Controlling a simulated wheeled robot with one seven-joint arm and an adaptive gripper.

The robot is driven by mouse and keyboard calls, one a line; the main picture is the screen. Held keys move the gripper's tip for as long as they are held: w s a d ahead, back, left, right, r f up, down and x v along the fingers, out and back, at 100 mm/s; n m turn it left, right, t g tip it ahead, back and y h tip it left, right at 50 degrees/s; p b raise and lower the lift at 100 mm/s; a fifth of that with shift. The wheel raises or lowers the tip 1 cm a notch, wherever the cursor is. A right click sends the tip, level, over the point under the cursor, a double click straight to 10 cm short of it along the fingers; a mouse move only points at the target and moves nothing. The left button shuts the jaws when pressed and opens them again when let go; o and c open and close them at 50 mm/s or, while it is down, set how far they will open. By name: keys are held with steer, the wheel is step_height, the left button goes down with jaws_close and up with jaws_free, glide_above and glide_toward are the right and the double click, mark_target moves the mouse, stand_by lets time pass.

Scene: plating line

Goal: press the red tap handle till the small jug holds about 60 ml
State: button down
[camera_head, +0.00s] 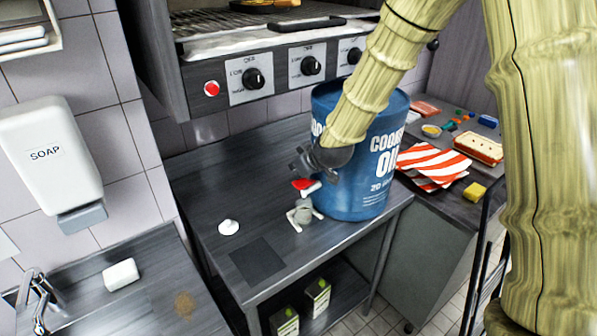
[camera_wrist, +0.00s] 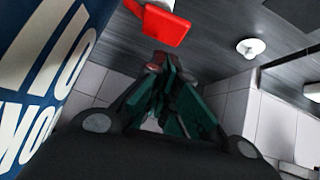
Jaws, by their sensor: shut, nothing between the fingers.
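The blue cooking oil drum (camera_head: 363,190) stands on the dark counter, and part of it fills the left of the wrist view (camera_wrist: 42,75). The red tap handle (camera_head: 305,185) sticks out at its lower left side. In the wrist view the handle (camera_wrist: 162,22) is a flat red paddle just beyond my fingertips. The small grey jug (camera_head: 302,213) stands on the counter below the tap; its liquid level cannot be made out. My gripper (camera_head: 298,167) is shut and empty, close above the handle. In the wrist view my fingertips (camera_wrist: 160,62) appear apart from it.
A small white round item (camera_head: 229,227) and a dark square mat (camera_head: 257,262) lie left of the jug. An oven with knobs (camera_head: 254,79) hangs behind.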

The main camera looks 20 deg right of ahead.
step_height(320, 180, up, 3)
steer(key=shift+f+p, duration=0.15)
steer(key=shift+p, duration=0.4)
steer(key=shift+s+d+b, duration=0.1)
steer(key=shift+s+b, duration=0.2)
steer(key=shift+b, duration=0.25)
steer(key=shift+s+d+r+b, duration=0.2)
steer(key=shift+s+r+b, duration=0.1)
steer(key=shift+s+r, duration=0.15)
steer(key=b+v, duration=0.2)
steer(key=v, duration=0.5)
steer(key=shift+s+d+r+b, duration=0.2)
steer(key=shift+d+r+b, duration=0.1)
steer(key=shift+d+b, duration=0.1)
